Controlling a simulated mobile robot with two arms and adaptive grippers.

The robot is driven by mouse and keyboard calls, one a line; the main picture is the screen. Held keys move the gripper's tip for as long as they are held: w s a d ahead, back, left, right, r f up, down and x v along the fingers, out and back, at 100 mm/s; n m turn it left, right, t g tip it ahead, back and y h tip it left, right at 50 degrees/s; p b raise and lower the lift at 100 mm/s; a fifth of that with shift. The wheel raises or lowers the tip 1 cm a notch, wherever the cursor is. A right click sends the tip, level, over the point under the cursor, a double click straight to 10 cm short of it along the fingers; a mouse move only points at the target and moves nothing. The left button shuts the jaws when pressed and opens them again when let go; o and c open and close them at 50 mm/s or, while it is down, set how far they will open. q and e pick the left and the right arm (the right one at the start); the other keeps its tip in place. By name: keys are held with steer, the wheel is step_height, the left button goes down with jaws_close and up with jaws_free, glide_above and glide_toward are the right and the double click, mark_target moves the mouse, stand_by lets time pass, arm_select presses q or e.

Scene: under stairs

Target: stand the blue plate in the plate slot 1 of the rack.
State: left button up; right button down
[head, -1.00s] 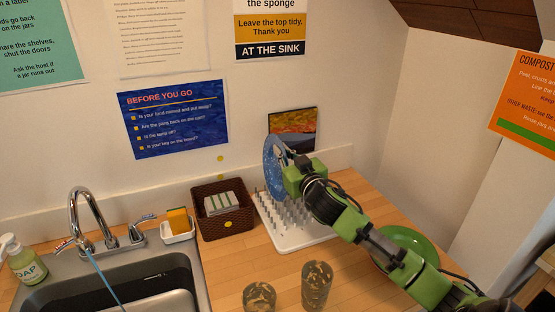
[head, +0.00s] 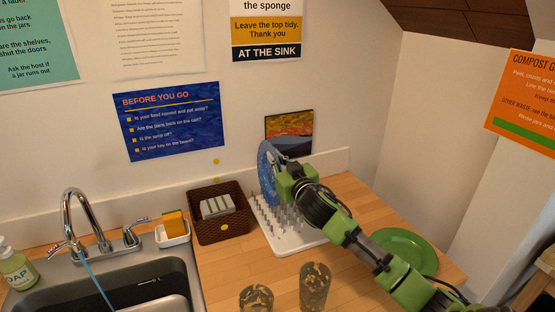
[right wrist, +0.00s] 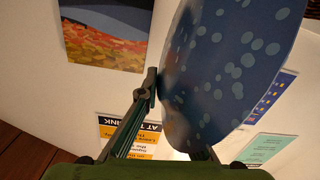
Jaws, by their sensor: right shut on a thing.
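The blue plate (head: 267,174), with lighter spots, is held upright, nearly edge-on, over the back left part of the white pegged rack (head: 286,247). My right gripper (head: 281,170) is shut on the plate's right side. In the right wrist view the speckled plate (right wrist: 235,60) fills the upper right, and the gripper (right wrist: 160,92) meets its edge. The plate's lower edge is close to the rear pegs; I cannot tell whether it touches the rack or which slot it is over. My left gripper is not in view.
A brown basket (head: 221,228) stands just left of the rack. Two glasses (head: 314,285) (head: 256,299) stand in front. A green plate (head: 405,250) lies to the right beside my arm. A small picture (head: 289,130) is behind the rack. The sink (head: 110,280) is at left.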

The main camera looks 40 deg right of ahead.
steer(key=f, duration=0.1)
steer(key=f+b, duration=0.1)
steer(key=shift+w+f+b, duration=0.3)
steer(key=shift+w, duration=0.1)
steer(key=shift+f+b, duration=1.4)
steer(key=shift+f, duration=0.75)
steer(key=shift+s+f, duration=0.1)
steer(key=shift+f, duration=0.1)
steer(key=c, duration=2.3)
jaws_free()
steer(key=shift+c, duration=0.2)
steer(key=shift+o, duration=0.9)
steer(key=shift+d, duration=0.2)
steer(key=o, duration=0.4)
steer(key=shift+a+r, duration=0.1)
steer(key=shift+a, duration=0.05)
